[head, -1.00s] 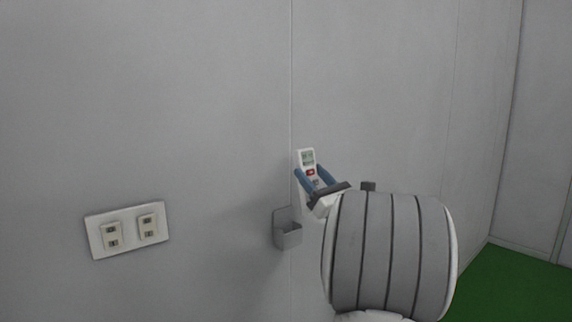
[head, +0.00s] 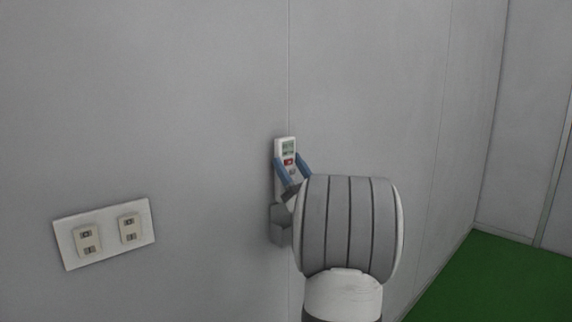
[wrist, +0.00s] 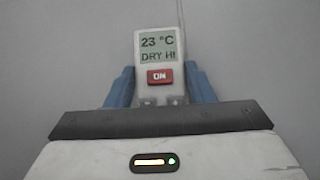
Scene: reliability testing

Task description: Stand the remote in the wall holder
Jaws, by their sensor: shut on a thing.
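The white remote (head: 287,148) is upright against the wall, with a grey-green screen and a red button. The wrist view shows the remote (wrist: 160,52) face-on, its screen reading 23 °C. My gripper (head: 291,168) is shut on the remote, one blue finger on each side; the wrist view shows both fingers of my gripper (wrist: 160,85). The grey wall holder (head: 279,228) is directly below the remote, partly hidden by my arm. The remote's lower end is hidden, so I cannot tell whether it is inside the holder or just above it.
A white plate with two sockets (head: 104,234) is on the wall at left. The wall (head: 180,90) is otherwise bare around the holder. A green floor (head: 480,280) shows at lower right.

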